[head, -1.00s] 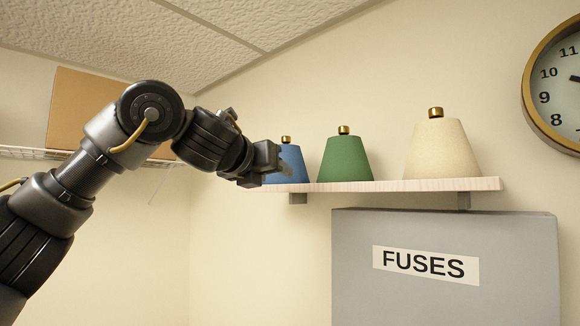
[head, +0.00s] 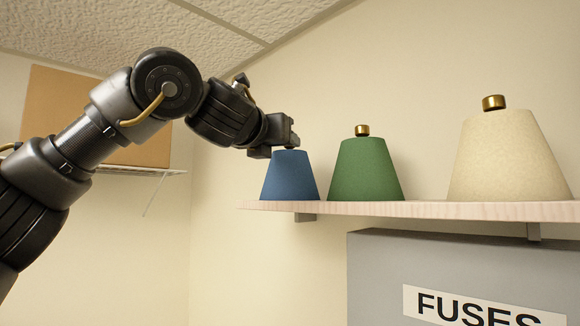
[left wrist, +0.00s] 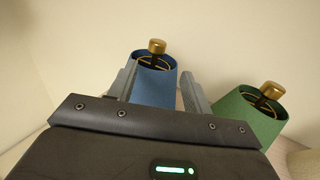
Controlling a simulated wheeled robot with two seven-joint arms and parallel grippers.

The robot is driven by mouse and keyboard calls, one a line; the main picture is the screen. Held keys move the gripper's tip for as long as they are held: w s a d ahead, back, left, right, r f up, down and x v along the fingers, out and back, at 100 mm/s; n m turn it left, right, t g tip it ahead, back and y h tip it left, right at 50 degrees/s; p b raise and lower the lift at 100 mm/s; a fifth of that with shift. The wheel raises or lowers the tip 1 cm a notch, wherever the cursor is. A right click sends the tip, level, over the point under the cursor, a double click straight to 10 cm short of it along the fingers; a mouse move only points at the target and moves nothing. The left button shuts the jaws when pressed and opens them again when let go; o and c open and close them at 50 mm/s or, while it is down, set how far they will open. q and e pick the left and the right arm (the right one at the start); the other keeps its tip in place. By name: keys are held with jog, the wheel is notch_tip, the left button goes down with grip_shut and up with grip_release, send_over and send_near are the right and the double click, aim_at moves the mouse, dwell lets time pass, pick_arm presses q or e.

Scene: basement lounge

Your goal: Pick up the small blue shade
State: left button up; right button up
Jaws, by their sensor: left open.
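The small blue shade (head: 290,178) stands upright at the left end of the wall shelf (head: 430,209). My left gripper (head: 288,138) is at its top, open, and hides its brass knob in the head view. In the left wrist view the blue shade (left wrist: 154,88) shows between the two spread fingers, with its brass knob (left wrist: 157,46) clear. I cannot tell whether a finger touches it. The shade still rests on the shelf. My right gripper is not in view.
A green shade (head: 366,170) stands close to the right of the blue one, and a larger cream shade (head: 510,160) is further right. A grey FUSES box (head: 385,270) is below the shelf. A cardboard box (head: 60,105) sits on a wire rack at the left.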

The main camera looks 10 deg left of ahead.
pick_arm(q)
jog(key=w+p, duration=0.1)
jog(key=w+r+p, duration=0.1)
jog(key=w+p, duration=0.1)
jog(key=shift+w+p, duration=0.15)
jog(key=shift+p, duration=0.15)
jog(key=shift+w+d+f+p, duration=0.15)
jog(key=shift+w+p, duration=0.45)
jog(key=shift+w, duration=0.6)
jog(key=shift+w+f, duration=0.15)
jog(key=shift+w, duration=0.1)
jog(key=shift+s, duration=0.2)
jog(key=shift+c, duration=1.7)
grip_shut()
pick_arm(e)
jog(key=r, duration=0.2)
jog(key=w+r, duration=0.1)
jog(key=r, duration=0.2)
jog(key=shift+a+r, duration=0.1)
